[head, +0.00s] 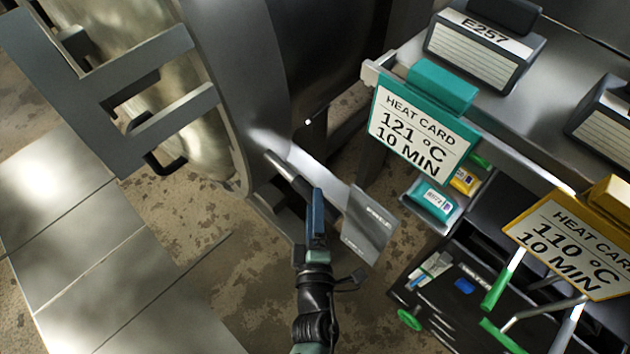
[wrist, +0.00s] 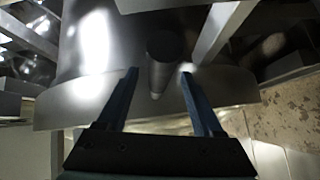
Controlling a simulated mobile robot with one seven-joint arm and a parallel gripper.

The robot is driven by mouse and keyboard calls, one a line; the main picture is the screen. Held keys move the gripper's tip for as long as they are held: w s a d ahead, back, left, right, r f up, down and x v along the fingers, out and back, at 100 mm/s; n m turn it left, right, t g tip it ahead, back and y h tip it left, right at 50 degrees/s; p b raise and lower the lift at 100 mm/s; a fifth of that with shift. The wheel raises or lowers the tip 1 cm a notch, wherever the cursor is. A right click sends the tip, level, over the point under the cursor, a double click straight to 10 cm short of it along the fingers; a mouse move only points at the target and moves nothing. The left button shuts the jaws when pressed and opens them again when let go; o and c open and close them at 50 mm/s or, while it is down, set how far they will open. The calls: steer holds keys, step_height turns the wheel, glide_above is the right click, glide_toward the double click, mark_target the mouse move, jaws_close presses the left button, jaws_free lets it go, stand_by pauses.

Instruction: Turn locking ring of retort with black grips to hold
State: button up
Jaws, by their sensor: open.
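A large grey curved metal ring (head: 232,85) of the retort stands left of centre in the head view. A dark bar-like grip (head: 287,172) sticks out low on it. In the wrist view the dark grip (wrist: 165,47) points toward the camera, between the lines of my fingers. My gripper (head: 317,195) is open, its blue fingers beside the grip's outer end in the head view; the wrist view shows the fingers (wrist: 159,75) apart. I cannot tell whether they touch the grip. A grey plate (head: 370,225) with small, hard-to-read print lies just right of the gripper.
A dark tray (head: 440,290) with green-ended tools lies below.

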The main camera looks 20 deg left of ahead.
steer(key=x, duration=0.6)
steer(key=shift+b, duration=0.4)
jaws_close()
stand_by(1.0)
